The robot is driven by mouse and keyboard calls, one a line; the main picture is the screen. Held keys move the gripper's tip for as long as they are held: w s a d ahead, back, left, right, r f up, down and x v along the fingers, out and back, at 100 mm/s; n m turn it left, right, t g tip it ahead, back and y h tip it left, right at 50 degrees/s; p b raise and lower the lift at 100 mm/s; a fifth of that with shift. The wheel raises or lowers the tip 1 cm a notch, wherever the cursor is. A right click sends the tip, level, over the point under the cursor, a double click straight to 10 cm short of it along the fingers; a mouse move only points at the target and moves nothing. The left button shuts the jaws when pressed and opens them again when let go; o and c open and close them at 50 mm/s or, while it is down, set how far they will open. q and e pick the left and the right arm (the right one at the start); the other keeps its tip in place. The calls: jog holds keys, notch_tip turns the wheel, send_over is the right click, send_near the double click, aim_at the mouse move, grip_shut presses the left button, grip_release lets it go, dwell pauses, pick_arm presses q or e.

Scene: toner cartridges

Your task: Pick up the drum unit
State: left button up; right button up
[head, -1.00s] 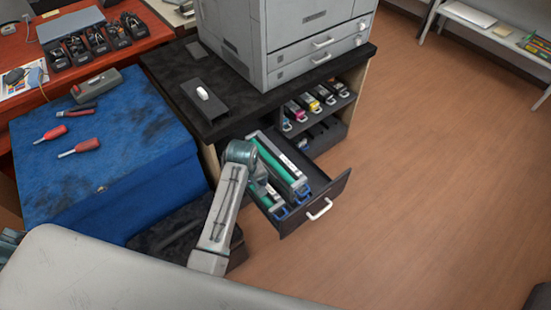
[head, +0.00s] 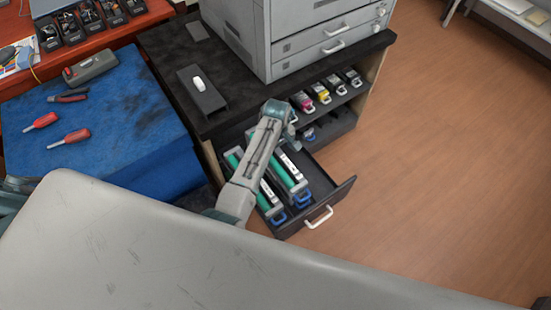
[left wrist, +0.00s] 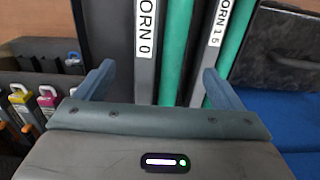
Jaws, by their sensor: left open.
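Two long drum units lie side by side in the open drawer (head: 335,192), each with a green roller, a white label and blue end parts. One is nearer the drawer's right side (head: 292,172), the other to its left (head: 268,200). In the left wrist view, one drum unit (left wrist: 174,50) has a label reading "ORN 0", partly cut off. The other (left wrist: 232,40) has a label ending in "ORN" and a number that is hard to read. My left gripper (left wrist: 158,82) is open and empty above them, its fingers spread across the first unit. My arm partly covers the units in the head view.
A shelf of toner cartridges (head: 322,95) sits beside the drawer under the printer (head: 315,30). A blue mat (head: 110,115) with red screwdrivers and a grey tool is at left. The floor at right is clear.

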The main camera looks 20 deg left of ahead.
aim_at(275, 157)
pick_arm(q)
jog(key=shift+w+a+f, duration=0.1)
jog(key=shift+a+f, duration=0.05)
jog(key=shift+f, duration=1.25)
jog(key=shift+a+f, duration=0.15)
jog(key=shift+f, duration=1.2)
jog(key=shift+r, duration=0.15)
jog(key=c, duration=1.6)
